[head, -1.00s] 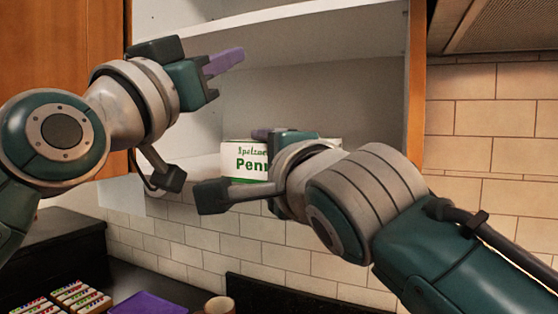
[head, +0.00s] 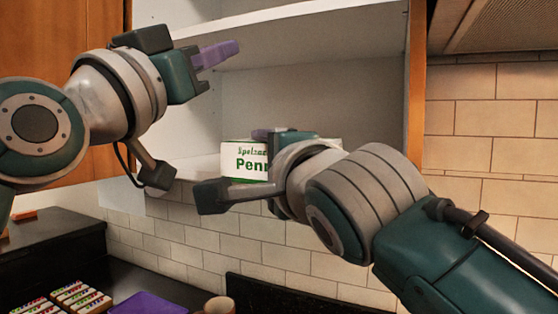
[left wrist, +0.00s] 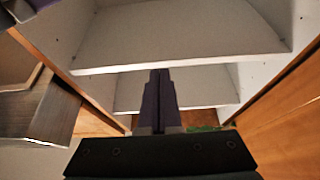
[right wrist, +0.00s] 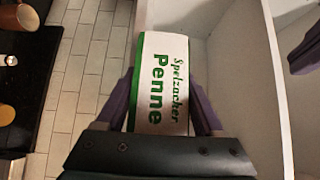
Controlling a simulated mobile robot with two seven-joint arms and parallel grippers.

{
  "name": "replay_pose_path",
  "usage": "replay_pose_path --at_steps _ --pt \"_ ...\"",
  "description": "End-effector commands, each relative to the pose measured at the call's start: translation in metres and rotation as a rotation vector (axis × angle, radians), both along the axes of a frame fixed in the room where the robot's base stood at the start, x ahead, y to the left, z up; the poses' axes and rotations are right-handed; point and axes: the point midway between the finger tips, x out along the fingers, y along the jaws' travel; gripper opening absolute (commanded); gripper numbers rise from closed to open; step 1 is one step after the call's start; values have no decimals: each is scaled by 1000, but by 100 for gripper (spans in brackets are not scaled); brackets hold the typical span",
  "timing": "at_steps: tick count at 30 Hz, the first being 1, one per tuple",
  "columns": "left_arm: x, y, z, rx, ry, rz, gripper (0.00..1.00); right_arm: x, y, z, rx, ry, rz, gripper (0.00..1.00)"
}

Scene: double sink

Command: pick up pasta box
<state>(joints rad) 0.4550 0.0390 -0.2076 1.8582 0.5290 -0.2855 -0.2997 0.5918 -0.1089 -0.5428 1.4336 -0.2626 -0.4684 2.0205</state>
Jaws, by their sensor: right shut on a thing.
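The pasta box (head: 245,160), white with green edges and "Penne" lettering, is at the cabinet's lowest shelf in the head view. My right arm hides much of it. The right wrist view shows the box (right wrist: 166,62) between the two purple fingers of my right gripper (right wrist: 162,88), which is shut on it. I cannot tell whether the box touches the shelf. My left gripper (head: 222,53) is higher and to the left, in front of the open cabinet and apart from the box. Its fingers lie together in the left wrist view (left wrist: 159,85), shut and empty.
A middle shelf (head: 310,28) spans the cabinet above the box. The cabinet's right side wall (head: 416,90) stands close to my right arm. Below are a dark counter, a purple item (head: 150,303), a brown cup (head: 219,305) and several coloured packs (head: 80,297).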

Motion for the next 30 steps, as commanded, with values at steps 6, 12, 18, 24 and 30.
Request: replay_pose_path --at_steps 6,12,18,24,30 --pt "-39 16 -21 4 3 0 0 0 0 0 -1 0 -1 0" --pt "-70 29 -37 3 2 0 0 0 0 0 -1 0 -1 0" --pt "-85 35 -44 2 1 0 0 0 0 0 -1 0 -1 0" --pt "-88 36 -45 0 0 -1 0 0 0 0 -1 0 -1 0" --pt "-88 36 -46 2 3 -1 0 0 0 0 -1 0 -1 0"
